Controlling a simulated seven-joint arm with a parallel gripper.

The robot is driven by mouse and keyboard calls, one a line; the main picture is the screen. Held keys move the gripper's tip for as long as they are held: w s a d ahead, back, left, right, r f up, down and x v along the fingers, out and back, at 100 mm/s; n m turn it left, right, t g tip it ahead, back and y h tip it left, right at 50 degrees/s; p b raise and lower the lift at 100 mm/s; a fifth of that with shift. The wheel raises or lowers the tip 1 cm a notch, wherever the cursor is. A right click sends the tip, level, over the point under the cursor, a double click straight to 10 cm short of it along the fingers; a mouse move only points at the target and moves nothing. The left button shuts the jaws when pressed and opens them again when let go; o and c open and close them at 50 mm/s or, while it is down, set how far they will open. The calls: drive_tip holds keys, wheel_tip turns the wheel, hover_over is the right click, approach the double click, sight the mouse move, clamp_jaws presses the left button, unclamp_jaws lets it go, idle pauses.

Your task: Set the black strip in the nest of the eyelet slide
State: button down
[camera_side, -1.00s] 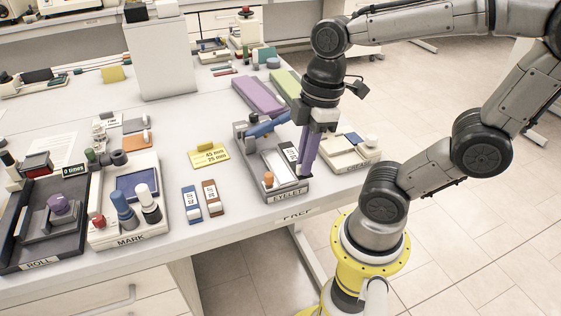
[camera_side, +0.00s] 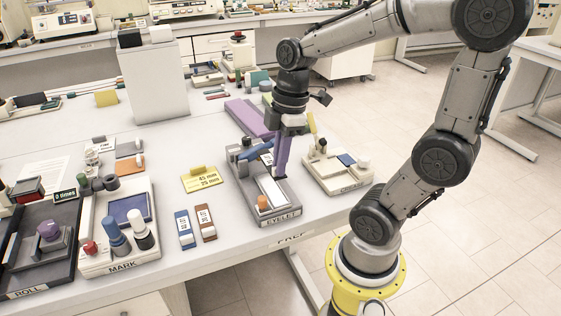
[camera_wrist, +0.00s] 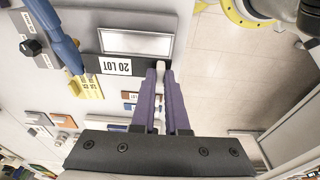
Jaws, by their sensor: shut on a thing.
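My gripper (camera_wrist: 161,68) has purple fingers, shut at the strip's right end with a pale piece between the tips. In the side view my gripper (camera_side: 281,172) points down over the rear part of the grey eyelet slide (camera_side: 290,207). The strip's label (camera_side: 266,158) shows just left of the fingers. The fingers partly hide the slide; I cannot tell whether the strip rests in the nest.
The slide's blue lever (camera_side: 255,151) is close left of the strip. An orange knob (camera_side: 263,203) stands at the slide's front. A cream fixture (camera_side: 337,172) is to the right. Blue (camera_side: 184,229) and brown (camera_side: 205,222) strips lie left, with clear table around them.

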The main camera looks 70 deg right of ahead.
hover_over(277, 201)
drive_tip(key=shift+s+d+f, duration=0.1)
drive_tip(key=shift+s+f, duration=0.05)
drive_tip(key=shift+f, duration=1.3)
drive_tip(key=shift+s+d+f, duration=0.1)
drive_tip(key=shift+f, duration=1.35)
drive_tip(key=shift+f, duration=0.75)
drive_tip(key=shift+r, duration=0.1)
